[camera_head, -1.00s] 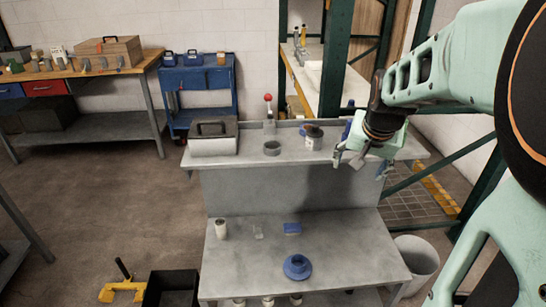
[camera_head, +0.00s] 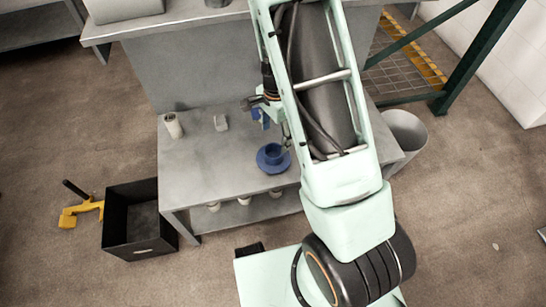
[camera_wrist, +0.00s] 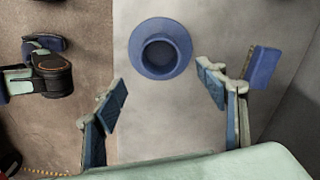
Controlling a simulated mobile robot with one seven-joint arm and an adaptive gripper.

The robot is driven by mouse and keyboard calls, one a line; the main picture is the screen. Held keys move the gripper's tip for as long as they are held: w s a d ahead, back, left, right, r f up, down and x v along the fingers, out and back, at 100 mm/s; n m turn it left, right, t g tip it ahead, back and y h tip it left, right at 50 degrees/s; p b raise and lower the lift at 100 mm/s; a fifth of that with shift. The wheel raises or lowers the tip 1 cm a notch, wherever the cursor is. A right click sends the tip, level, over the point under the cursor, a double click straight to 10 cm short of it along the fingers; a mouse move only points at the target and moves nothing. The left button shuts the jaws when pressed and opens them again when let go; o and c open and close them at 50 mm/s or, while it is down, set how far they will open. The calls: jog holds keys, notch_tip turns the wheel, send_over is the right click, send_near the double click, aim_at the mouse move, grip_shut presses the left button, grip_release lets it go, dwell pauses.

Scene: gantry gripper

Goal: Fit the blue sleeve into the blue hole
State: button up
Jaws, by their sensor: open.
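A round blue flanged piece (camera_head: 272,157) with a raised collar and a dark central opening sits on the low grey table. In the wrist view the same piece (camera_wrist: 151,58) lies ahead of my gripper (camera_wrist: 162,78), roughly between the fingertips but not gripped. I cannot tell whether it is the sleeve or the part with the hole. A blue rectangular block (camera_wrist: 264,67) is just right of the right finger; any hole in it is not visible. My gripper is open, its fingers spread and empty. In the head view my arm partly hides the gripper and table.
A black bin (camera_head: 139,219) and a yellow item (camera_head: 80,212) are on the floor at left. A grey bin (camera_head: 405,140) stands right of the table.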

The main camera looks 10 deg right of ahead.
jog(key=b, duration=0.1)
send_near(274, 152)
jog(key=shift+s+a+f, duration=0.1)
jog(key=shift+s+f, duration=0.85)
jog(key=shift+s, duration=0.2)
jog(key=f+b, duration=0.1)
jog(key=f, duration=0.1)
jog(key=f+b, duration=0.1)
jog(key=f, duration=0.2)
jog(key=shift+w+a, duration=0.1)
jog(key=shift+a, duration=0.1)
jog(key=shift+c, duration=0.3)
jog(key=c, duration=1.3)
jog(key=shift+r, duration=0.15)
jog(key=shift+c, duration=0.2)
